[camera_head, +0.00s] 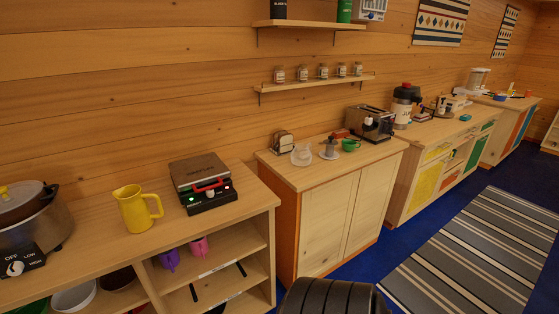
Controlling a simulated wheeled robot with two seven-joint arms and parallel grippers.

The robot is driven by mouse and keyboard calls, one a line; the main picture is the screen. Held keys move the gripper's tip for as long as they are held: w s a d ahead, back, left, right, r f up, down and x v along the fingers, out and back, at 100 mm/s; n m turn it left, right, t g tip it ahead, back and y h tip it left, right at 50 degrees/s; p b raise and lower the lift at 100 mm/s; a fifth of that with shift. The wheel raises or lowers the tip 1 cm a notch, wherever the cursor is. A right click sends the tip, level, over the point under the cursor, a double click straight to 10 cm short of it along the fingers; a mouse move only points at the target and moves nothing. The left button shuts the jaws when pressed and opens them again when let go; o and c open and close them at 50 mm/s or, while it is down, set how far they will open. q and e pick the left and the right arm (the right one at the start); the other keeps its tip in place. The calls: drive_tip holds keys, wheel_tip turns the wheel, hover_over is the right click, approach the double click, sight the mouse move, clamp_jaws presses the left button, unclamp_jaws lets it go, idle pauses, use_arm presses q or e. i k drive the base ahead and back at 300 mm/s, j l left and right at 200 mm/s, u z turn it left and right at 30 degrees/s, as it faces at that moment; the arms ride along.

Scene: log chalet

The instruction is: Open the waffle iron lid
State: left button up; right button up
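The waffle iron (203,184) sits on the wooden counter at the left, near that counter's right end. It has a grey lid, a red handle at the front, a black base, and small red and green lights. The lid looks closed or nearly closed over the base. Neither of my grippers shows in the head view.
A yellow pitcher (136,208) stands left of the waffle iron, and a slow cooker (30,219) stands further left. Open shelves (215,262) lie below. A lower cabinet (335,209) to the right carries a toaster (371,123) and cups. Blue floor and a striped rug (474,250) lie at the right.

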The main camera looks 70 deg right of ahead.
sight(193, 173)
drive_tip(key=z, duration=1.55)
